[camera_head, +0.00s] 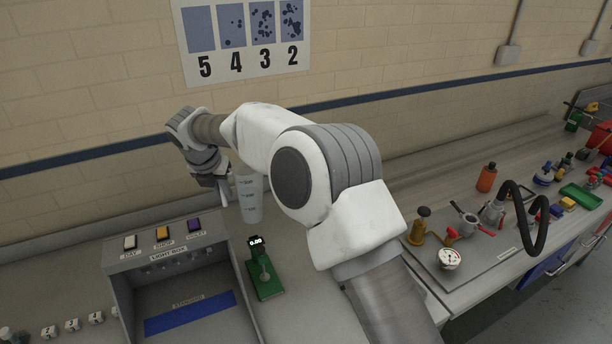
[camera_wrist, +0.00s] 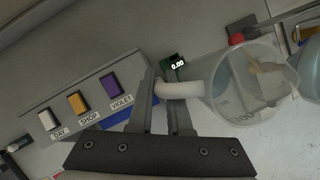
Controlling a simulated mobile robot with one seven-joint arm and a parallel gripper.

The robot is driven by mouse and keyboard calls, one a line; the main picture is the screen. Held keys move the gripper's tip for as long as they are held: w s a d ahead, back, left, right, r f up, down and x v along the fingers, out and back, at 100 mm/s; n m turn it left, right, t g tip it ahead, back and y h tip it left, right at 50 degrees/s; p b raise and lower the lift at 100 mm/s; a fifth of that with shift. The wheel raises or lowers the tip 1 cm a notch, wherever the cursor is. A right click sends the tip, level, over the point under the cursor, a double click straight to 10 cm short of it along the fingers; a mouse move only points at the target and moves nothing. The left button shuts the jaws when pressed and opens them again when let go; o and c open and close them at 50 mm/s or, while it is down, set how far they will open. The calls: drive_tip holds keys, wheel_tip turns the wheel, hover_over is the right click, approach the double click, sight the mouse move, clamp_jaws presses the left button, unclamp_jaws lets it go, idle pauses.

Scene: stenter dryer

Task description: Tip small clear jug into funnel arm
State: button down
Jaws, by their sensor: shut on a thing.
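The small clear jug (camera_head: 250,205) hangs in the air beside the light box in the head view, roughly upright, with dark marks on its side. In the wrist view the jug (camera_wrist: 228,95) is seen from above, its spout toward the right. My gripper (camera_head: 223,187) is at the jug's left side. In the wrist view my gripper (camera_wrist: 164,88) is shut on the jug's pale handle (camera_wrist: 182,89). Something pale shows through the jug, but I cannot tell what it is. I cannot make out the funnel arm with certainty; my arm hides part of the bench.
The light box (camera_head: 165,257) with three coloured buttons stands at left. A green gauge stand (camera_head: 265,278) reading 0.00 is right of it. At right are a metal plate with a dial (camera_head: 450,258), an orange bottle (camera_head: 486,177) and a black hose (camera_head: 538,215). The wall is behind.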

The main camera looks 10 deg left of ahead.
drive_tip(key=shift+r, duration=2.55)
